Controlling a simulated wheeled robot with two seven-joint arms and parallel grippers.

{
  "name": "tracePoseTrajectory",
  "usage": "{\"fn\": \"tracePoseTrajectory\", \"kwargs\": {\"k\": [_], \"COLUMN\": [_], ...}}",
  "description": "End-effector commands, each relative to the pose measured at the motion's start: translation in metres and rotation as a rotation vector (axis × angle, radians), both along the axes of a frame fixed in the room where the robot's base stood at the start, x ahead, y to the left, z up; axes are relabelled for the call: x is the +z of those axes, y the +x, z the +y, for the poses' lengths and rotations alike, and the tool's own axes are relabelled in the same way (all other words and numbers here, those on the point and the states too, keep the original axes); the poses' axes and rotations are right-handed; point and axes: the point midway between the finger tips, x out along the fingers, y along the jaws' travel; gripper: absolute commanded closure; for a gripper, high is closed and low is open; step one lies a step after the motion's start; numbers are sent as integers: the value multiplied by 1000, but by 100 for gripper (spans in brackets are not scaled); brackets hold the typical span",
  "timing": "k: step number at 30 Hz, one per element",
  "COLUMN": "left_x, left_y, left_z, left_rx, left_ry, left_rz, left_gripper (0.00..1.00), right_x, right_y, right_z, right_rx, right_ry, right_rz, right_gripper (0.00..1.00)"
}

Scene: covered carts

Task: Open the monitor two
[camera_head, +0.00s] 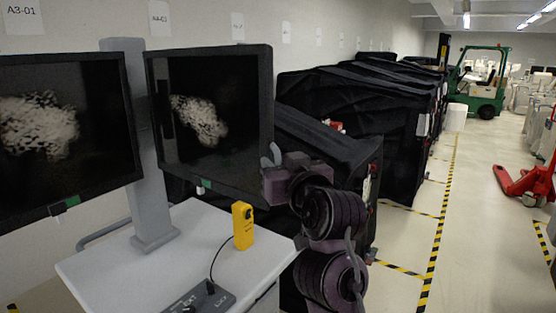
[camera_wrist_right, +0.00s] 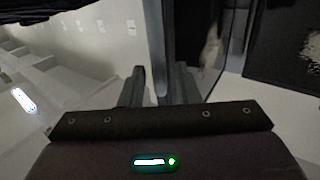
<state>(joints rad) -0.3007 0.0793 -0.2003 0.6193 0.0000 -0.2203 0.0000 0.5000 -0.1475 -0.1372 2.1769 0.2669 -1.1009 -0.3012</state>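Two black monitors hang on a grey post above a white cart top (camera_head: 180,255): the left monitor (camera_head: 70,165) and the right monitor (camera_head: 225,85). Each has a small green-marked spot on its lower bezel, and each dark screen shows a pale blotch. I cannot tell which is monitor two. My right gripper (camera_head: 271,160) is at the lower right edge of the right monitor; contact is unclear. In the wrist view, the right gripper's two fingers (camera_wrist_right: 157,88) stand apart with a narrow gap, and a dark upright edge lies just beyond them. My left gripper is out of view.
A yellow device (camera_head: 243,226) stands on the cart top, its cable running to a dark control box (camera_head: 200,300). Black-covered carts (camera_head: 350,110) line the wall behind my right arm. A striped floor aisle, red pallet jack (camera_head: 525,185) and green forklift (camera_head: 482,85) are to the right.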

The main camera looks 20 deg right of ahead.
Motion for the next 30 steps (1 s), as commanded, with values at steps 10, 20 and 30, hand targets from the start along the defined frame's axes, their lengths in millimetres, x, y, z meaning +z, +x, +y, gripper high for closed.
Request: {"fn": "tracePoseTrajectory", "kwargs": {"k": [10, 20, 30], "left_x": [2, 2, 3], "left_y": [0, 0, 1], "left_z": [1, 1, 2], "left_rx": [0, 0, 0], "left_ry": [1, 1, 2], "left_rz": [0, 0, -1], "left_gripper": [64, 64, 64], "right_x": [0, -1, -1], "right_y": [7, 7, 9], "right_z": [1, 1, -3], "right_rx": [0, 0, -6], "right_ry": [-1, -1, -1], "right_rz": [-1, 0, 1], "right_gripper": [71, 100, 100]}}
